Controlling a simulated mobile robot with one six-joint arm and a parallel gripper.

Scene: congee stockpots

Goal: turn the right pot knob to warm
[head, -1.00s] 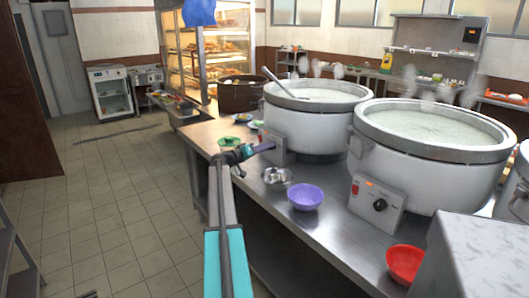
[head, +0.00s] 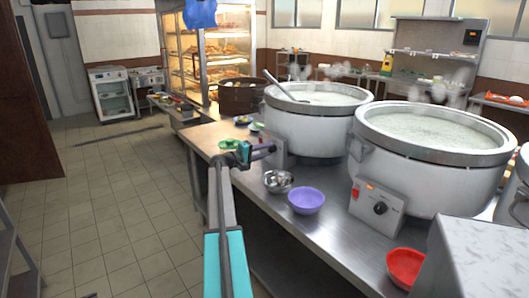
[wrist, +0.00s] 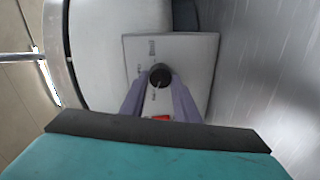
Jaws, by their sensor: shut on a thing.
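My gripper (head: 270,149) is at the control box (head: 280,153) of the left large white pot (head: 312,128). In the wrist view its two purple-grey fingers (wrist: 158,82) are shut on the black knob (wrist: 160,74) of that box, one on each side. The box face (wrist: 188,62) has a red light (wrist: 161,117) and small labels too blurred to read. The pot to the right (head: 425,168) has its own box (head: 366,206) with a lit red-orange light and a black knob (head: 380,208); my gripper is well away from it. A third pot (head: 515,208) is cut off at the right edge.
Metal bowls (head: 278,181), a purple bowl (head: 306,201) and a red bowl (head: 405,267) stand along the counter's front edge. A grey block (head: 480,258) fills the lower right. The tiled floor at left is clear.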

